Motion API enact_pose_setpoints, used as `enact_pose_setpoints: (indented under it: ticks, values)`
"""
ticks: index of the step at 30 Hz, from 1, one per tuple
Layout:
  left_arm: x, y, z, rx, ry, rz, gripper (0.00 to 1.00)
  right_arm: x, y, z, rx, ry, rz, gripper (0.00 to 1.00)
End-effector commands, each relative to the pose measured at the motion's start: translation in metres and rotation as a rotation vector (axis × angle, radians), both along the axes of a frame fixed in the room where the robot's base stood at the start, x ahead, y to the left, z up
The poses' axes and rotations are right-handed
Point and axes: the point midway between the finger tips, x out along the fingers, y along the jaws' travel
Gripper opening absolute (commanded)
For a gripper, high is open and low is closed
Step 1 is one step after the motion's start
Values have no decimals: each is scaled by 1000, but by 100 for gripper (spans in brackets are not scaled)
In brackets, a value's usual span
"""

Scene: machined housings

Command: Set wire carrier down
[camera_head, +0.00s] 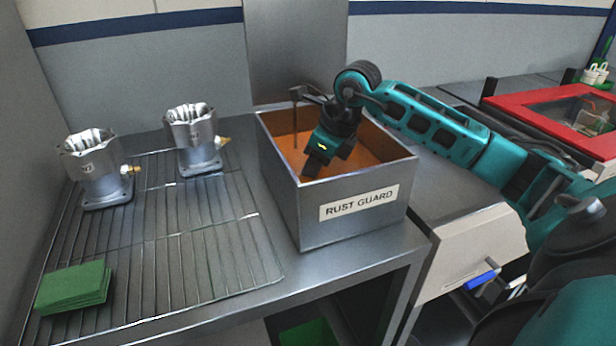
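My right gripper (313,163) reaches down into the open metal tank (322,231) labelled RUST GUARD, which holds orange-brown liquid (367,154). Its fingers are dark and seen from behind, so their gap does not show. A thin brown upright rod with a grey bar at its top (296,97) stands in the tank just left of the gripper. It may be part of the wire carrier, but I cannot tell whether the gripper touches it. No full carrier shows; the liquid, wall and gripper hide what is lower. My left gripper is out of view.
Two silver housings with brass fittings (90,168) (192,138) stand on a wire rack (182,250) left of the tank. Folded green cloths (74,287) lie at its front left. The rack's middle and front are clear. A red-framed box (535,117) is at the right.

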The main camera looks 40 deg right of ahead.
Motion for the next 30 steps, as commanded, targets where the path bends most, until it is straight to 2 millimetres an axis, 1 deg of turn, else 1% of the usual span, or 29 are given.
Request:
enact_pose_setpoints:
  ticks: [1, 6, 9, 12, 17, 30]
  values:
    - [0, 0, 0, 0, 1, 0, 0, -4, -3, 13, -4, -5, -1, 34]
    - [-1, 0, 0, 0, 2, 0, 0, -17, -8, 46, -3, -4, -1, 34]
    - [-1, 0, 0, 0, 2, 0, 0, -22, -10, 60, -2, -3, -1, 34]
    - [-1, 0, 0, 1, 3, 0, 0, -26, -11, 70, -2, -2, 0, 34]
    - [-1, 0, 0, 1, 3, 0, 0, -29, -12, 75, 0, -1, 0, 34]
    - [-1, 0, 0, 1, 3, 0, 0, -29, -12, 75, 0, 0, 0, 34]
